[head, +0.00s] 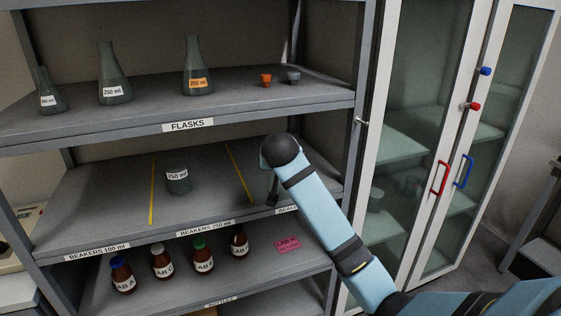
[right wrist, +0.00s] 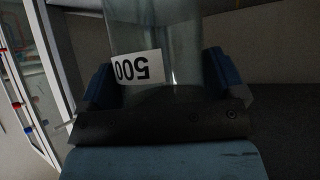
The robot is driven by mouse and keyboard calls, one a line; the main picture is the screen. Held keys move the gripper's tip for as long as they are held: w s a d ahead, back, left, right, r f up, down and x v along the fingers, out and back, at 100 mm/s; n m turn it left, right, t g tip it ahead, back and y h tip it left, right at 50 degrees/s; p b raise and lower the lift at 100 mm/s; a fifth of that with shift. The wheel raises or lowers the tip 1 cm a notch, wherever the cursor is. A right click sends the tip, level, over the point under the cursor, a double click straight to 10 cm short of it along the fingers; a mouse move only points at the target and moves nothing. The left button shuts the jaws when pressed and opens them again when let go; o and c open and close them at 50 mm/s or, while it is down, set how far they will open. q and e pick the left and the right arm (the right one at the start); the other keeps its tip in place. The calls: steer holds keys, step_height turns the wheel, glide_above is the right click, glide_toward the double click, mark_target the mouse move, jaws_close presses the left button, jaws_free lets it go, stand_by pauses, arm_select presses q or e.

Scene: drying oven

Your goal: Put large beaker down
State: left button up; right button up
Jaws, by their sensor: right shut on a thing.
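The large beaker (right wrist: 180,60) is clear glass with a white label reading 500, upside down in the right wrist view. My right gripper (right wrist: 155,88) is shut on it, with one blue finger on each side. In the head view my right arm reaches to the right section of the middle shelf (head: 100,205), beyond the right yellow line. There the arm hides most of the beaker and gripper, and I cannot tell if the beaker touches the shelf. My left gripper is not in view.
A 250 ml beaker (head: 178,182) stands between the yellow lines. The left section is bare. Flasks (head: 115,80) and two small stoppers stand on the shelf above, several brown bottles (head: 162,262) below. A shelf post (head: 362,100) and glass-door cabinet (head: 425,110) are at the right.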

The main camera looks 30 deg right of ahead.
steer(key=w+d+f, duration=0.3)
steer(key=w+d, duration=0.6)
steer(key=w, duration=0.3)
steer(key=shift+w+d+f, duration=0.15)
steer(key=shift+w+f, duration=0.15)
steer(key=shift+w, duration=0.05)
steer(key=shift+p, duration=0.3)
steer(key=o, duration=1)
steer(key=shift+f, duration=0.15)
steer(key=v, duration=1.2)
